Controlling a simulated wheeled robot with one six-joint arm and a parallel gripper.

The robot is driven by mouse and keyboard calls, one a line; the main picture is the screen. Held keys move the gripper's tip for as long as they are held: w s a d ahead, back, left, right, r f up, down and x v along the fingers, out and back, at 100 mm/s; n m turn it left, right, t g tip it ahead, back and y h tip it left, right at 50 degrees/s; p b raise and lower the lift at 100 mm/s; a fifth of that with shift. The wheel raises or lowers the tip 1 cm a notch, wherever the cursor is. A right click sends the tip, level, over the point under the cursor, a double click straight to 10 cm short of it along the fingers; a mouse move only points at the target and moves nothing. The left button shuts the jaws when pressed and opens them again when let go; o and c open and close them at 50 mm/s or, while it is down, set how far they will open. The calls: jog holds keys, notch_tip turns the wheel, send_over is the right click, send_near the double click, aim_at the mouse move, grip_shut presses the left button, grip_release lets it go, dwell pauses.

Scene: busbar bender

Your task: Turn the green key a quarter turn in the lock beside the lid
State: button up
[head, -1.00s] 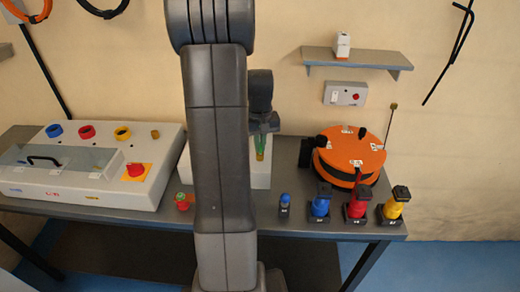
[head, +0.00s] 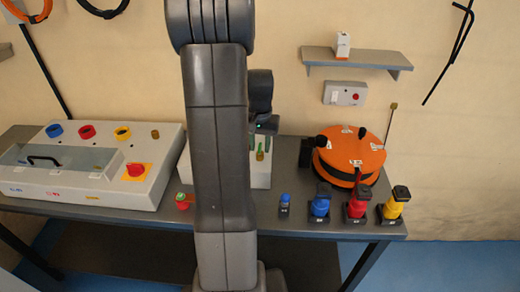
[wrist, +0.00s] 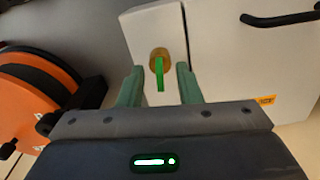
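The green key (wrist: 159,74) sits in a round brass lock (wrist: 158,54) on a white box (wrist: 155,25). Its bow runs up and down the wrist picture. The box's lid (wrist: 225,50) is to the right of the lock, across a narrow gap. My gripper (wrist: 159,69) is open, one green finger on each side of the key with a clear gap to both. In the head view, the key (head: 260,147) and brass lock (head: 260,156) show just right of my arm, between the spread fingers; my arm hides much of the box (head: 262,180).
An orange round case (head: 350,153) stands right of the box. Blue, red and yellow plugs (head: 357,205) line the table's front right. A larger panel box (head: 60,190) with coloured rings stands left. A shelf (head: 357,60) juts from the wall. A black lid handle (wrist: 280,18) sticks up.

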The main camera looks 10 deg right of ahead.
notch_tip(320, 180, up, 14)
jog(key=b, duration=0.1)
dwell(0.6)
jog(key=shift+f, duration=0.15)
notch_tip(320, 180, down, 14)
jog(key=shift+f+p, duration=0.1)
jog(key=shift+p, duration=0.5)
jog(key=shift+w+n, duration=0.1)
jog(key=shift+n, duration=0.2)
jog(key=shift+r+n, duration=0.2)
jog(key=shift+n, duration=0.5)
